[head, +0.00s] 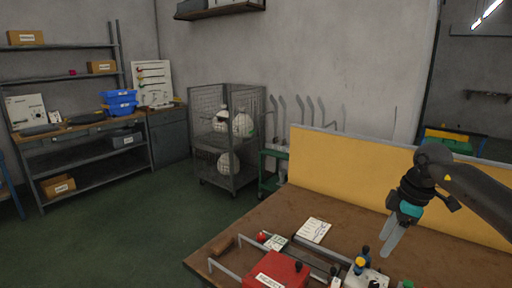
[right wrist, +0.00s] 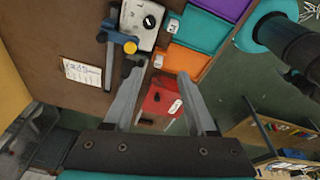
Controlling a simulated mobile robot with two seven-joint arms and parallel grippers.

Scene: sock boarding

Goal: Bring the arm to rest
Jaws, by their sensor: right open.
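My right arm comes in from the right edge in the head view. Its gripper (head: 390,246) points down over the brown workbench (head: 243,252), in front of the yellow panel (head: 345,173). In the right wrist view the two grey fingers of the gripper (right wrist: 160,72) stand apart. Nothing is held between them. A red box (right wrist: 160,101) shows past the fingers, lower down on the bench; it also shows in the head view (head: 276,271). My left gripper is in neither view.
A blue and yellow tool (head: 360,264) stands by a grey dial unit (right wrist: 143,22) on the bench. A printed card (head: 313,230) lies flat. Teal (right wrist: 200,28) and orange (right wrist: 184,61) bins line the bench. A wire cage cart (head: 228,130) stands beyond it.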

